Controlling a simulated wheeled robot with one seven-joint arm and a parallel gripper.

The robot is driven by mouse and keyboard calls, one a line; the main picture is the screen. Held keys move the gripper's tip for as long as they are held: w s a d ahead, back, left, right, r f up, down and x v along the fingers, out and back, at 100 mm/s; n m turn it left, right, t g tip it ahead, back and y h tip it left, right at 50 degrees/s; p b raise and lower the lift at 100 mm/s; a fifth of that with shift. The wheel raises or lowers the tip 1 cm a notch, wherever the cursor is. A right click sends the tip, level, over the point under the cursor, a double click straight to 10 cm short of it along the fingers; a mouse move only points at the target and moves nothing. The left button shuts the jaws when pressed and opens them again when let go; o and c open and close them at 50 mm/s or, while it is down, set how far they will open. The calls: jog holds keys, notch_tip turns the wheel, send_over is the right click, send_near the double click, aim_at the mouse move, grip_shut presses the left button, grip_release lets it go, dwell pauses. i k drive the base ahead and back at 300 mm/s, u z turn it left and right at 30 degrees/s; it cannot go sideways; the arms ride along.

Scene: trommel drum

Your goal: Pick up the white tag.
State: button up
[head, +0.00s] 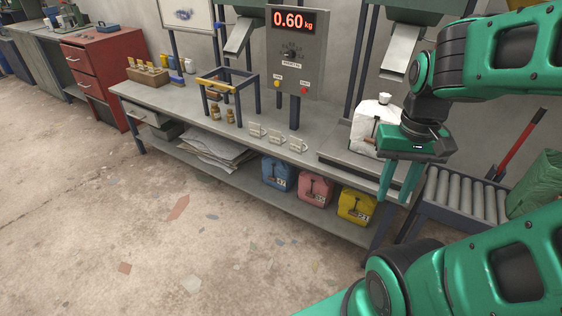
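Three small whitish pieces lie in a row on the grey bench top (195,106): a left one (256,130), a middle one (275,138) and a right one (296,144). They look like tags, but they are too small for me to read or to tell apart surely. My gripper (394,198) is at the right, in front of the bench's right end, with its green fingers pointing down. The fingers are apart with nothing between them. It is well to the right of the whitish pieces and apart from them.
A display post (295,62) reads 0.60 kg. A small frame with a yellow bar (215,86) and brown bottles stand left.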

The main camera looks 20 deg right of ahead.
aim_at(296, 145)
jog(key=u, duration=0.4)
jog(key=k, duration=0.9)
jog(key=u, duration=0.2)
jog(key=i, duration=1)
jog(key=z, duration=0.85)
jog(key=i, duration=1.05)
jog(key=z, duration=0.4)
